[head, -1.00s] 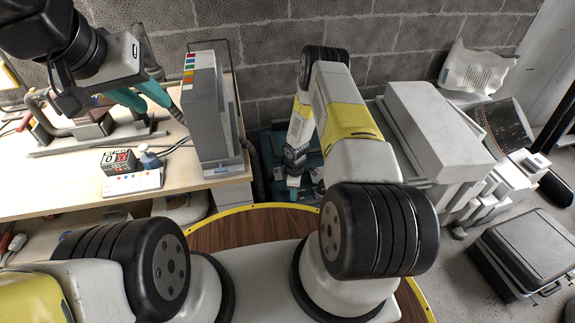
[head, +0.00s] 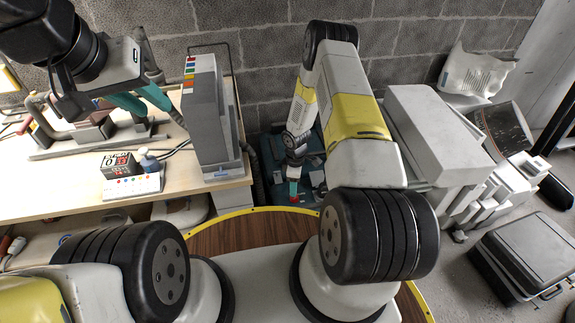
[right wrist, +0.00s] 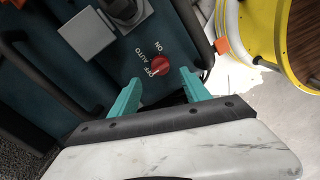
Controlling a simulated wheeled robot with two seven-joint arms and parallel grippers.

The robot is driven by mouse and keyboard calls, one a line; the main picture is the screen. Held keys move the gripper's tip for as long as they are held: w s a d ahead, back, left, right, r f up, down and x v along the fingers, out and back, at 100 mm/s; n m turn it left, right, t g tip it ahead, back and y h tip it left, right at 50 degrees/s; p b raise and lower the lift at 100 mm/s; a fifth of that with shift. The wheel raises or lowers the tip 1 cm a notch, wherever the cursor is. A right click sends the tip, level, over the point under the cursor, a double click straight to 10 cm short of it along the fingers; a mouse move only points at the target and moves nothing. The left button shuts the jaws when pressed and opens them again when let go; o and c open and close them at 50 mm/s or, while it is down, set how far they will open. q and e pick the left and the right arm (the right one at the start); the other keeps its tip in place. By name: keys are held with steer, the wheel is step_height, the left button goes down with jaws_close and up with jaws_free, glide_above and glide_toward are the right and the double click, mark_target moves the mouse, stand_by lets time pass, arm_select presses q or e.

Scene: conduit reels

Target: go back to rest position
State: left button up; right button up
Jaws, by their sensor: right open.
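My left gripper (head: 152,106) is at the upper left of the head view, above the workbench (head: 60,196). Its two teal fingers show apart, with nothing seen between them. My right arm reaches down beyond the round wooden platform, and its small gripper (head: 293,187) is over a dark teal machine (head: 312,178). In the right wrist view my right gripper (right wrist: 160,84) is open, its teal fingers apart and empty. A red rotary knob (right wrist: 159,63) marked OFF, AUTO and ON shows between and beyond the fingertips. Whether they touch the panel cannot be told.
On the bench stand a tall grey unit (head: 203,120) and a small white box with coloured buttons (head: 133,185). A large light-grey machine (head: 432,125) stands right of my right arm. A dark case (head: 525,250) lies on the floor at right. A block wall closes the back.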

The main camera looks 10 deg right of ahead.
steer(key=shift+r, duration=0.55)
step_height(320, 180, up, 35)
steer(key=d+m+t, duration=0.2)
steer(key=m+t, duration=0.1)
steer(key=m, duration=0.3)
steer(key=s+a+r+m+t, duration=0.1)
steer(key=s+r+m, duration=0.1)
steer(key=s+r, duration=0.35)
steer(key=s+r+m, duration=0.2)
steer(key=s+r, duration=0.1)
steer(key=r, duration=0.5)
steer(key=s+a+r+m+t+y, duration=0.1)
steer(key=s+r, duration=0.2)
steer(key=s, duration=0.5)
steer(key=s+a+r+m+t+y, duration=0.1)
steer(key=s+a+r+m, duration=0.1)
steer(key=s+r, duration=0.2)
steer(key=s, duration=0.3)
steer(key=shift+s+r, duration=0.2)
steer(key=shift+s, duration=0.2)
